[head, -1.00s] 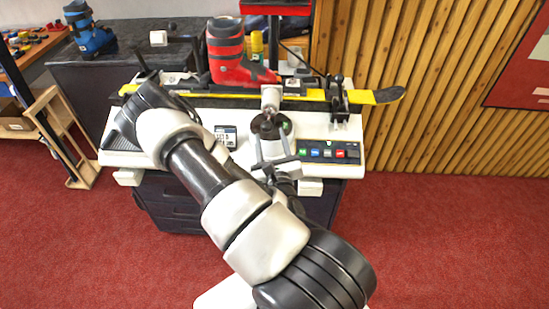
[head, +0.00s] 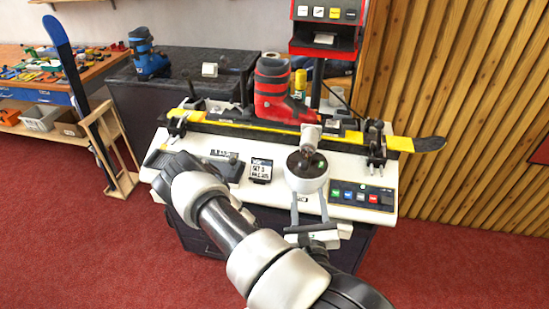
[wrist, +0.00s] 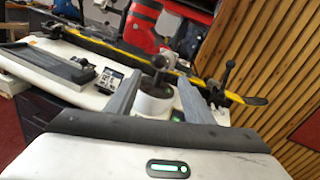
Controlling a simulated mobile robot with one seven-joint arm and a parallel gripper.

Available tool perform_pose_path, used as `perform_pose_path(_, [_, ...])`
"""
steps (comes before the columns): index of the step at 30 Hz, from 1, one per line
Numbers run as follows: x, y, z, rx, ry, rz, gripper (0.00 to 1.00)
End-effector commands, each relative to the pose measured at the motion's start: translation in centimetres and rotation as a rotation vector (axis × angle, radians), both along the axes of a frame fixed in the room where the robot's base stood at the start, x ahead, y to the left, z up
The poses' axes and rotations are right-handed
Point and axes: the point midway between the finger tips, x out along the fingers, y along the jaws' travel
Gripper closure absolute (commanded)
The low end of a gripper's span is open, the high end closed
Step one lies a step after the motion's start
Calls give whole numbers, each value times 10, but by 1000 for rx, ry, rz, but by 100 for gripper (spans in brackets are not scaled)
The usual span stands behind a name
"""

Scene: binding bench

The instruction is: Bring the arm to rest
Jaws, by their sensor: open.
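My gripper (head: 309,203) is open and empty at the front edge of the white bench top (head: 225,187). In the wrist view, my gripper (wrist: 160,88) shows two grey fingers spread apart. Between them, farther off, stands a white round post (wrist: 153,106) with a dark lever on top. The same round unit (head: 306,172) shows just beyond the fingertips in the head view. I cannot tell whether a finger touches it. My arm (head: 225,225) reaches up from the lower right, bends at the left, and partly covers the bench front.
A red ski boot (head: 272,92) stands on a yellow and black ski (head: 400,144) clamped along the bench. A small display (head: 260,170) and a button panel (head: 362,194) sit nearby. A wooden rack (head: 108,150) holds a blue ski.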

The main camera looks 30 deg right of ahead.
Motion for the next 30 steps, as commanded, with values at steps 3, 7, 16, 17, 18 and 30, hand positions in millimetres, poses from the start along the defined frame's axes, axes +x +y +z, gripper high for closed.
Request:
perform_pose_path(3, [0, 0, 0, 0, 0, 0, 53])
perform_pose_path(7, [3, -4, 12, -8, -35, -33, 53])
perform_pose_path(16, [-19, -55, 136, -50, -411, -527, 53])
perform_pose_path(17, [-28, -60, 147, -40, -449, -594, 53])
perform_pose_path(18, [-41, -65, 160, -20, -500, -684, 53])
perform_pose_path(30, [-167, -40, 185, 547, -843, -1524, 53])
